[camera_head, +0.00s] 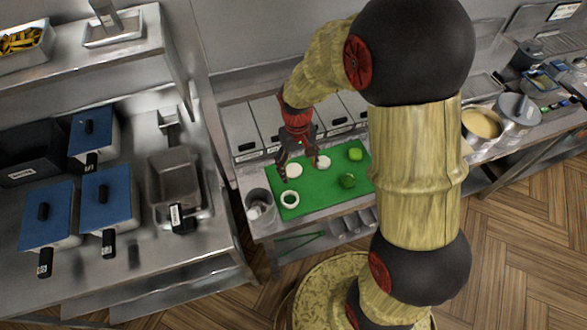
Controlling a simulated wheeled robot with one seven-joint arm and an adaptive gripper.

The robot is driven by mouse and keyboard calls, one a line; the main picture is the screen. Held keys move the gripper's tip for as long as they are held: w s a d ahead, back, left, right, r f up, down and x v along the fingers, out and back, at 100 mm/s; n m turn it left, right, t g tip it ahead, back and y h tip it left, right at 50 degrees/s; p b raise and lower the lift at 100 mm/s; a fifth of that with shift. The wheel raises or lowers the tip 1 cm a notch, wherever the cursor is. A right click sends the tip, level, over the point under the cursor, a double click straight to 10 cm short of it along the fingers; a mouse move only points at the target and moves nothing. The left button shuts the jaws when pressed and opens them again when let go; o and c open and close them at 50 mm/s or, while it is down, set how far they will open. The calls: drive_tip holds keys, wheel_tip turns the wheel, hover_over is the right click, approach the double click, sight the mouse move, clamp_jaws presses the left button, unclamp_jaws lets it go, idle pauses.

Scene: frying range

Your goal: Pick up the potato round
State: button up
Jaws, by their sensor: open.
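Two pale, round slices lie on the green board (336,199): a left one (294,171) and a right one (323,162). Either could be the potato round; I cannot tell them apart at this size. A whitish ring (289,198) with a green centre lies nearer the board's front left. My gripper (300,168) is open and points down over the back left of the board. Its fingers show at the left slice and beside the right slice. I see nothing held, and I cannot tell the height of the fingertips above the board.
Two green vegetable pieces (348,181) (356,154) lie on the board's right. A metal container (260,206) stands at its left edge. Lidded bins (244,130) line the back. Blue-lidded fryers (108,197) stand left, and pots (482,123) stand right.

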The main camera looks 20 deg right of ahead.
drive_tip(key=t, duration=0.1)
hover_over(293, 169)
drive_tip(key=s, duration=0.1)
drive_tip(key=shift+a+f+n, duration=0.1)
drive_tip(key=shift+f+n, duration=0.05)
drive_tip(key=shift+n, duration=0.15)
wheel_tip(293, 169, down, 2)
drive_tip(key=shift+f, duration=0.1)
drive_tip(key=shift+w+f+b, duration=0.25)
drive_tip(key=shift+f+b, duration=0.05)
drive_tip(key=shift+f, duration=1.1)
drive_tip(key=shift+w+f+b, duration=0.2)
drive_tip(key=shift+f+b, duration=0.1)
drive_tip(key=shift+f, duration=1.05)
drive_tip(key=c, duration=0.9)
